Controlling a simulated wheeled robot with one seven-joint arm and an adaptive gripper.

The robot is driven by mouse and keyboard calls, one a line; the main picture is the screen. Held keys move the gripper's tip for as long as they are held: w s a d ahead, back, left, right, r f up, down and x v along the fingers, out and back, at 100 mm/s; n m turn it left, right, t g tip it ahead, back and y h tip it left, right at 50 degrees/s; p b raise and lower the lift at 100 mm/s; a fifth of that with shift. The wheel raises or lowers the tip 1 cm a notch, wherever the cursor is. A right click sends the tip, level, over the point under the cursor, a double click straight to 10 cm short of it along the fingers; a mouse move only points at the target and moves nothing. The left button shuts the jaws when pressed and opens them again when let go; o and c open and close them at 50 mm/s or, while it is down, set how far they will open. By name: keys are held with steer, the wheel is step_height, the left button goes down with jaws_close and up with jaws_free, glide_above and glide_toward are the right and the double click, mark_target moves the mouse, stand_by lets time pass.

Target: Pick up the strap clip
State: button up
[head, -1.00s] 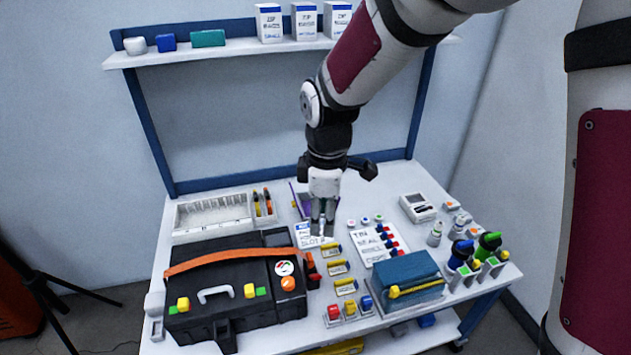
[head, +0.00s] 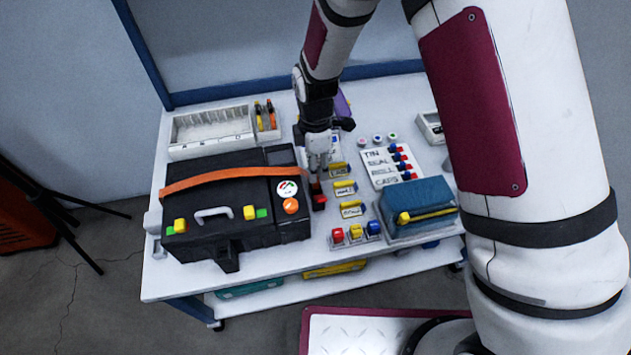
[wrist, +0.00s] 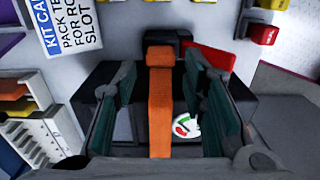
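The black case (head: 240,232) stands at the front left of the bench with an orange strap (head: 225,177) across its top. In the wrist view the orange strap (wrist: 160,110) runs up the middle and ends in a wider orange piece at a dark block, which looks like the strap clip (wrist: 160,54). A red and black piece (head: 319,197) sits at the case's right side. My gripper (head: 318,168) is above the strap's right end, pointing down. In the wrist view my gripper (wrist: 158,90) is open, its fingers on either side of the strap, with gaps.
Yellow labelled blocks (head: 345,187) lie right of the gripper. A blue case (head: 418,203) and a label card (head: 390,165) are farther right. A white divided tray (head: 212,128) lies behind the black case. A kit card (wrist: 68,25) shows in the wrist view.

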steer(key=shift+f+b, duration=0.3)
steer(key=shift+f, duration=2.55)
steer(key=c, duration=0.7)
